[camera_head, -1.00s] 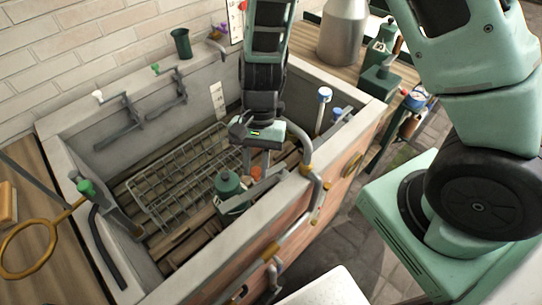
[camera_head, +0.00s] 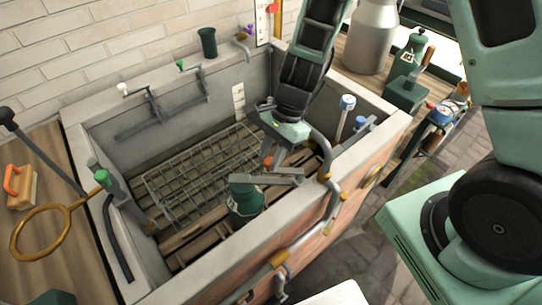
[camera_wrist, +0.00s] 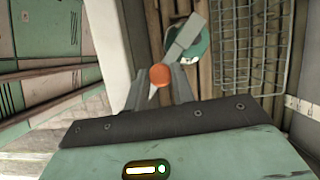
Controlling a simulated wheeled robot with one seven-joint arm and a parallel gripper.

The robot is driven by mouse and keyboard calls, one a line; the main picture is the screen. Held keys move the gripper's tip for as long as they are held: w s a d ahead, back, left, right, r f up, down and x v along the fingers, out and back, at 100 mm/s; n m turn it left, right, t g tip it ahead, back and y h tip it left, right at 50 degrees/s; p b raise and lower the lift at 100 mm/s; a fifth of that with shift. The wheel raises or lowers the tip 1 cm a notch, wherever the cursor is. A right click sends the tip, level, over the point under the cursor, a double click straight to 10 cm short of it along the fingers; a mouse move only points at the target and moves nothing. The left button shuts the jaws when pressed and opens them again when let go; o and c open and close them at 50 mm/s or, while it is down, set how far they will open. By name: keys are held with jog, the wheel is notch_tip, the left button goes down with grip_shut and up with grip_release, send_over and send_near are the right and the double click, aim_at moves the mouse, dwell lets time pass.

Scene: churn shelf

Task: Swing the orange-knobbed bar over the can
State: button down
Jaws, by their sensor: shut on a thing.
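The green can (camera_head: 245,208) stands on the slatted floor inside the stone trough, near its front wall. The grey bar (camera_head: 250,179) now lies across the can's top in the head view. In the wrist view the bar (camera_wrist: 186,38) reaches from the orange knob (camera_wrist: 160,76) over the can's round top (camera_wrist: 201,48) and hides part of it. My gripper (camera_head: 268,162) points down into the trough at the bar's knob end. In the wrist view its fingers (camera_wrist: 158,88) are shut on the orange knob.
A wire rack (camera_head: 195,175) lies in the trough behind the can. The trough's front rim (camera_head: 225,248) and a grey pipe (camera_head: 338,180) are close to my arm. White-capped and green-knobbed levers (camera_head: 143,105) line the back wall. Blue-topped posts (camera_head: 347,104) stand at the right.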

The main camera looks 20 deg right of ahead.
dwell(0.3)
jog(key=c, duration=1.2)
grip_release()
jog(key=shift+r, duration=0.1)
jog(key=v, duration=1.7)
jog(key=shift+r, duration=0.15)
